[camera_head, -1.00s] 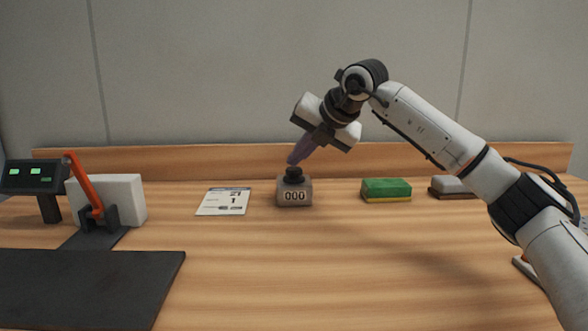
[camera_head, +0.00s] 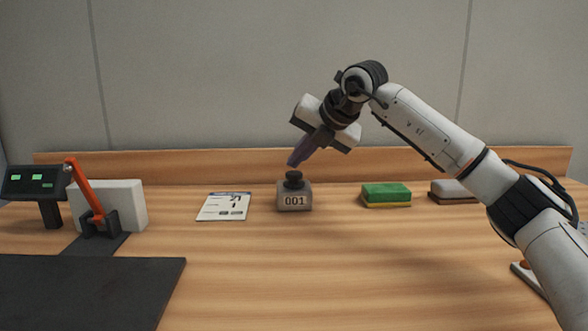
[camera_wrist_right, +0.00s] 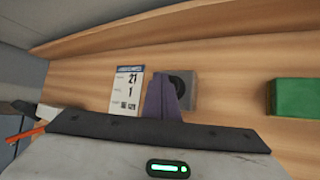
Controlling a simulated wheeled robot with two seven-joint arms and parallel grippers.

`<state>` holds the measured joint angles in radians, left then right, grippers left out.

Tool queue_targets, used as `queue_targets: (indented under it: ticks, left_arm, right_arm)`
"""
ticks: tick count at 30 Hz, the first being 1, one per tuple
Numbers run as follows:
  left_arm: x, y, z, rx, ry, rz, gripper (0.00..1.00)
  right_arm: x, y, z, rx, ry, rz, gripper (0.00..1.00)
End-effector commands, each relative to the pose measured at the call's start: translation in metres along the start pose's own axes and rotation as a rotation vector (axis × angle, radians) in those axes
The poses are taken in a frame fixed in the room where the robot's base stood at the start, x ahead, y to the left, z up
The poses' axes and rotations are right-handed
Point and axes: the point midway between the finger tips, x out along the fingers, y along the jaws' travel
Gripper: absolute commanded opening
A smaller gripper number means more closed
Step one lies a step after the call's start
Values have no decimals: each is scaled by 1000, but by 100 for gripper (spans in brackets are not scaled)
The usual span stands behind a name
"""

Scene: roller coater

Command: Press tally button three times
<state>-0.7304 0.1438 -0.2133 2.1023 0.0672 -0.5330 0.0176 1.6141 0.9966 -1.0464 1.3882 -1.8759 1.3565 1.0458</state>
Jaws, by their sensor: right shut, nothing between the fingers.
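The tally counter (camera_head: 294,200) is a small grey box with a black round button (camera_head: 294,180) on top. Its front display reads 001. It stands upright on the wooden table. My right gripper (camera_head: 294,162) is shut and empty, with its purple fingertips just above the button. I cannot tell whether they touch it. In the right wrist view the purple fingers (camera_wrist_right: 162,98) partly cover the counter (camera_wrist_right: 190,90), and the dark button (camera_wrist_right: 178,85) shows beside them. My left gripper is not in view.
A printed card (camera_head: 224,206) lies left of the counter. A green and yellow sponge (camera_head: 386,194) and a grey-brown block (camera_head: 450,190) sit to the right. A device with an orange lever (camera_head: 84,190), a dark display (camera_head: 34,181) and a black mat (camera_head: 90,290) are at left. The front middle table is clear.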

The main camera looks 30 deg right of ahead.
Motion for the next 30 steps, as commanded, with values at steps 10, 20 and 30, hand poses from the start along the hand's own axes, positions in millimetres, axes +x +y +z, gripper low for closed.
queue_targets:
  ticks: [10,20,30]
  left_arm:
    - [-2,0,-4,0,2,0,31]
    - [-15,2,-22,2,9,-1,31]
    - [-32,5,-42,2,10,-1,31]
  right_arm:
    - [-4,3,3,0,-1,1,0]
    - [-19,14,14,0,-2,2,0]
    - [-40,29,29,0,-2,2,0]
